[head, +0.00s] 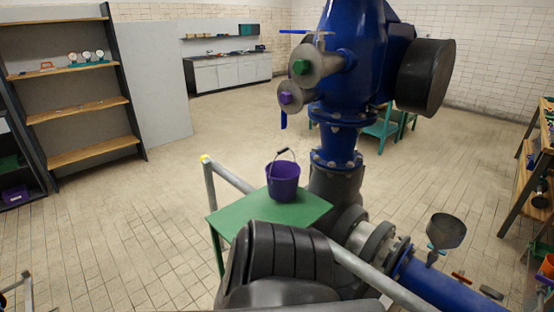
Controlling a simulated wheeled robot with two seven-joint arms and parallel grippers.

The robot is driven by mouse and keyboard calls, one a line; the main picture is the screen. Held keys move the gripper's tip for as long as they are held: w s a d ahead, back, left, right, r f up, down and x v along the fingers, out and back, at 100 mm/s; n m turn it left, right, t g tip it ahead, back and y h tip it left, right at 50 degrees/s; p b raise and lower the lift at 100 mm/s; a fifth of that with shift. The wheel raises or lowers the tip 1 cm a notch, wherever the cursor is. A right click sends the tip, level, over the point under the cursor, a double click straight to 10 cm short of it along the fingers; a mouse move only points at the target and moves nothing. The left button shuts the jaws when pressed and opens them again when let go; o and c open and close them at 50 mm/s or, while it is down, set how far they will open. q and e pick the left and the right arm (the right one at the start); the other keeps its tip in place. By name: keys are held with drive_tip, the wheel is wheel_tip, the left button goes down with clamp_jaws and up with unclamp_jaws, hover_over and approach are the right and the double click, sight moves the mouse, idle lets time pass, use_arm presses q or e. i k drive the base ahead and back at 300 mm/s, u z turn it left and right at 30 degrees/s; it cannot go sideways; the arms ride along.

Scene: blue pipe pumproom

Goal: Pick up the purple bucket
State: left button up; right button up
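The purple bucket (283,187) stands upright on a small green table (238,217), near the middle of the head view. Its thin wire handle, with a dark grip, stands up above the rim. The bucket is near the table's back right part, close to the base of the big blue pump. Nothing is touching the bucket from above. Neither of my grippers shows in the head view.
The blue pump (352,60) with a dark motor (425,78) rises just behind and right of the bucket. A grey rail (232,178) passes behind the table's left side. A blue pipe (440,285) lies at lower right. Tiled floor (110,235) is clear at left.

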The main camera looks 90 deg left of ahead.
sight(282, 175)
drive_tip(key=u, duration=1.9)
drive_tip(key=i, duration=1)
